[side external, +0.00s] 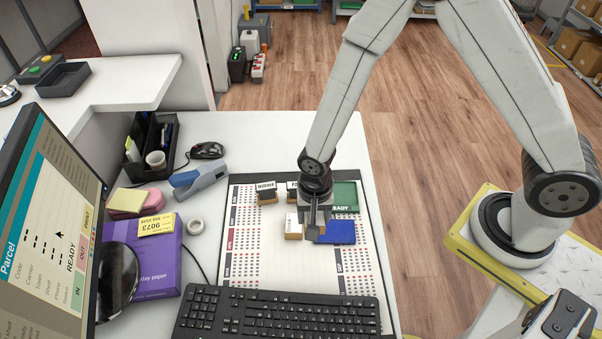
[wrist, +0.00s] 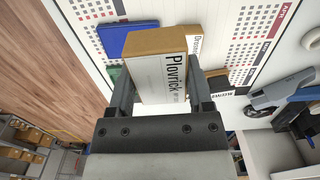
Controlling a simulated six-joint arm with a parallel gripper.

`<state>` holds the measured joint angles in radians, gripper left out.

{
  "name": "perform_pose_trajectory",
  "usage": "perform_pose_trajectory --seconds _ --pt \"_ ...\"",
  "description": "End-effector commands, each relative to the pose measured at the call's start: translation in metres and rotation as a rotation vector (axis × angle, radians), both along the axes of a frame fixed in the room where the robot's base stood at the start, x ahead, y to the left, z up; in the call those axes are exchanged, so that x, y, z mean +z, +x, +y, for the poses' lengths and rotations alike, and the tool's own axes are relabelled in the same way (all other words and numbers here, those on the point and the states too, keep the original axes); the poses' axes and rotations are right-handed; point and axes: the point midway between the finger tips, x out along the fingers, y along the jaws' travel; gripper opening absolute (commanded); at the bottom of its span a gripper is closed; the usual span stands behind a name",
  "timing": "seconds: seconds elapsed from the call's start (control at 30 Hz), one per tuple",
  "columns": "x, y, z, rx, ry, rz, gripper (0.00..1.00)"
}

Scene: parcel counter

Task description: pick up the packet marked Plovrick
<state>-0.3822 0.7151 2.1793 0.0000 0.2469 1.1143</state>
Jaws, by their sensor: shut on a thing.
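The packet marked Plovrick (wrist: 165,70) is a brown box with a white label, and it sits between my two fingers in the wrist view. My gripper (wrist: 161,95) is shut on it, with one finger at each side. In the side view my gripper (side external: 312,218) points down over the desk mat, and only a bit of brown packet shows below the fingers. I cannot tell whether it touches the mat. Another packet, its label starting "Dros" (wrist: 194,42), is partly hidden behind it; a white-topped packet (side external: 292,224) stands just left of my gripper.
Labelled blocks (side external: 267,192) stand at the back. The keyboard (side external: 278,313) lies in front.

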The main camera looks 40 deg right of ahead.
Motion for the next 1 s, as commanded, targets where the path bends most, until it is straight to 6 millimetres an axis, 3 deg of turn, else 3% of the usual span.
perform_pose_trajectory --seconds 0.27,1.0 --pt "0.0040 -0.0086 -0.0025 0.000 0.000 0.000 0.01" --pt "0.0041 -0.0088 -0.0105 -0.020 0.000 0.000 0.01"
